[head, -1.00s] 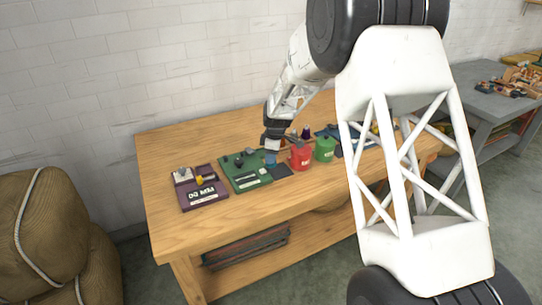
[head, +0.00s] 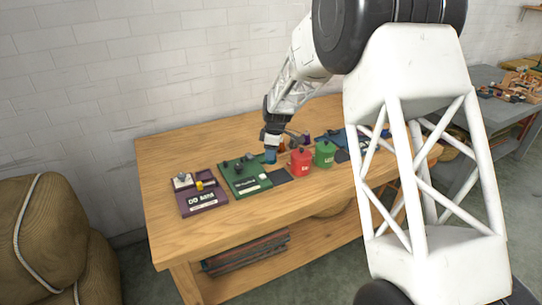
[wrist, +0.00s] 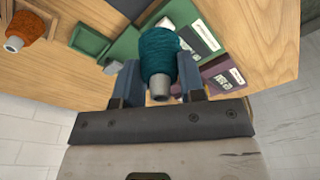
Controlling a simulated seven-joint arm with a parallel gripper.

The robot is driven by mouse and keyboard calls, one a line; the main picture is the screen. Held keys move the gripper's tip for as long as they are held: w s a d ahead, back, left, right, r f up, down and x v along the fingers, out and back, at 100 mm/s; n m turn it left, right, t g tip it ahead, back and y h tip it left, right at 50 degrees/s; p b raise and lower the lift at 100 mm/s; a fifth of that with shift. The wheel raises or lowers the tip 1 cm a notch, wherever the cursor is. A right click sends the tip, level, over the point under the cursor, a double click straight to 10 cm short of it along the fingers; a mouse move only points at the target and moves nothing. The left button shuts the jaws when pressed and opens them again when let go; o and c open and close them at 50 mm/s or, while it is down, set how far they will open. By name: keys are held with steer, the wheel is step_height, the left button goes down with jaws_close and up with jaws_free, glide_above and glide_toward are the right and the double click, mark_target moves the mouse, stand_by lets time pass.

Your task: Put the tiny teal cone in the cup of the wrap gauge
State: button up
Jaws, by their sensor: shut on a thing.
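In the head view the teal cone (head: 270,158) shows as a small blue-teal patch under the fingers. A green board (head: 244,180) and a purple board (head: 204,199) carry small fittings and labels. I cannot tell which fitting is the wrap gauge's cup.
An orange cone (wrist: 32,28) lies at the left in the wrist view. A dark flat square (head: 279,176) lies by the green board.

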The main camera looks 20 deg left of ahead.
steer(key=shift+r, duration=0.35)
steer(key=shift+a, duration=0.1)
